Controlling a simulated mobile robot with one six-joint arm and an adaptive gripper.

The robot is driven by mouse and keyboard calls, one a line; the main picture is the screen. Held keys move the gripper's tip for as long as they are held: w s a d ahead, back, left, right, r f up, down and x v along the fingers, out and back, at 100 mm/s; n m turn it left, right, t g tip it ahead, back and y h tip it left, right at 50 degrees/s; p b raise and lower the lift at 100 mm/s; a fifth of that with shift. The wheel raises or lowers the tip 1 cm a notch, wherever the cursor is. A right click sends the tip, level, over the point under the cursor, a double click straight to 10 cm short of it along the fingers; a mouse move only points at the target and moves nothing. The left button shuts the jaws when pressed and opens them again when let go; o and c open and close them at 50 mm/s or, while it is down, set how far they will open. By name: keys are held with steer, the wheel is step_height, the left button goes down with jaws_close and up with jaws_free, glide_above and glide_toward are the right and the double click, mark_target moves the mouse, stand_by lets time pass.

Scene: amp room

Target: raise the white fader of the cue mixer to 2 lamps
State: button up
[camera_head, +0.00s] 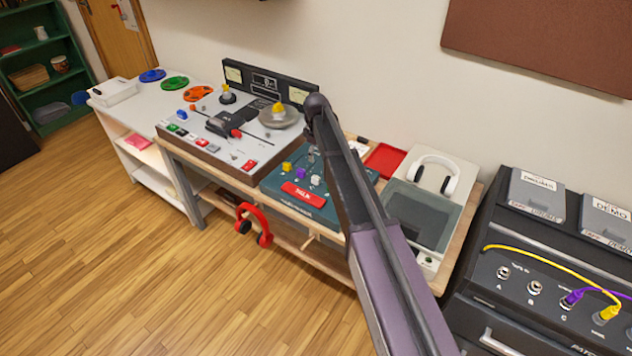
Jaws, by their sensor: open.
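The cue mixer (272,186) is a dark teal box on the wooden bench, with a red TALK button on its front part. Its white fader (316,181) has a pale cap and stands right of a purple fader (300,174) and a yellow fader (287,167). My arm rises from the bottom and bends at a dark joint above the mixer. My gripper (312,152) shows only as a small grey part below that joint, over the back of the mixer. It is open, with no contact with the white fader visible. The mixer's lamps cannot be made out.
A large grey console (215,136) with knobs and levers stands left of the mixer. A red tray (385,161), white headphones (436,172) and a turntable-like box (424,215) lie right. Red headphones (258,226) hang at the bench front. A black amp (545,285) stands far right.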

mark_target(316, 177)
steer(key=shift+f+b, duration=5.4)
steer(key=shift+f, duration=0.35)
jaws_close()
